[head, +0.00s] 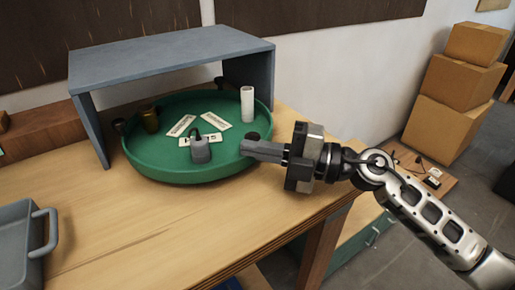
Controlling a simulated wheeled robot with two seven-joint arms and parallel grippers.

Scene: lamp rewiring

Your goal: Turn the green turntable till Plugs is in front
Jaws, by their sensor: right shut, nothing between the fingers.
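The round green turntable (195,173) stands on the wooden bench, its back part under a grey shelf. Three white label cards lie flat in it: a left card (181,126), a back card (215,121) and a front card (213,138). Their words are too small to read, and a grey plug-like block (200,150) with a dark cord partly covers the front card. A dark round knob (253,136) shows at the right rim. My right gripper (262,150) is shut and empty, its fingertips at the rim by this knob; contact is unclear. My left gripper is out of view.
A grey handled bin (22,240) is at the front left. The bench front is clear. Cardboard boxes (455,95) are stacked at right.

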